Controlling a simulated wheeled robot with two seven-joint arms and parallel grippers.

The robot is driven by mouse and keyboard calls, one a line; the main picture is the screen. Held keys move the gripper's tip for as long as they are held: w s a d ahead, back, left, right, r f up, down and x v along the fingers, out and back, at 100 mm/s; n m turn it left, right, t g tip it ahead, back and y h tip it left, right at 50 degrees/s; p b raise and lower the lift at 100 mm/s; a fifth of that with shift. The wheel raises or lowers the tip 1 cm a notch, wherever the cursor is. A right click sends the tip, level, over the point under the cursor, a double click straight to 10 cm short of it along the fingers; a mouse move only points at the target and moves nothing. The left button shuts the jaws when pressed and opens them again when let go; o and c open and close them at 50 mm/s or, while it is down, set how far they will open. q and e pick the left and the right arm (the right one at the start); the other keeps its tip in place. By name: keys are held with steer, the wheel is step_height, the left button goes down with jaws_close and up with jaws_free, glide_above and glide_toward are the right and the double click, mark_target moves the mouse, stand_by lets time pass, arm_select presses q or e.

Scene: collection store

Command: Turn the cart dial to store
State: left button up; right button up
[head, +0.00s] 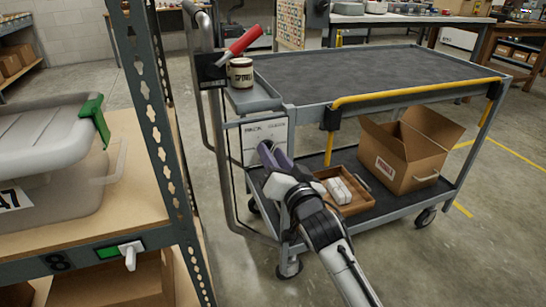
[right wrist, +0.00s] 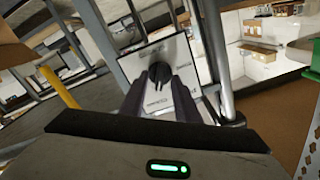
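The cart dial is a dark round knob (right wrist: 158,72) on a white panel (right wrist: 183,60) with printed labels, in the right wrist view. The white panel (head: 251,137) also shows in the head view, on the handle end of the grey cart (head: 390,64); there my right gripper hides the knob. My right gripper (head: 272,152) points at this panel. In the right wrist view its two dark fingers (right wrist: 160,80) are apart, with the knob just beyond or between their tips. I cannot tell whether they touch it. The labels are too small to read reliably. My left gripper is not in view.
A shelf post (head: 155,130) and a shelf with a grey bin (head: 50,160) stand left of the cart. A yellow rail (head: 415,90) runs along the cart. A cardboard box (head: 408,155) and a wooden tray (head: 355,203) sit on its lower deck.

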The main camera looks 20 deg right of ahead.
steer(key=shift+c, duration=0.2)
jaws_close()
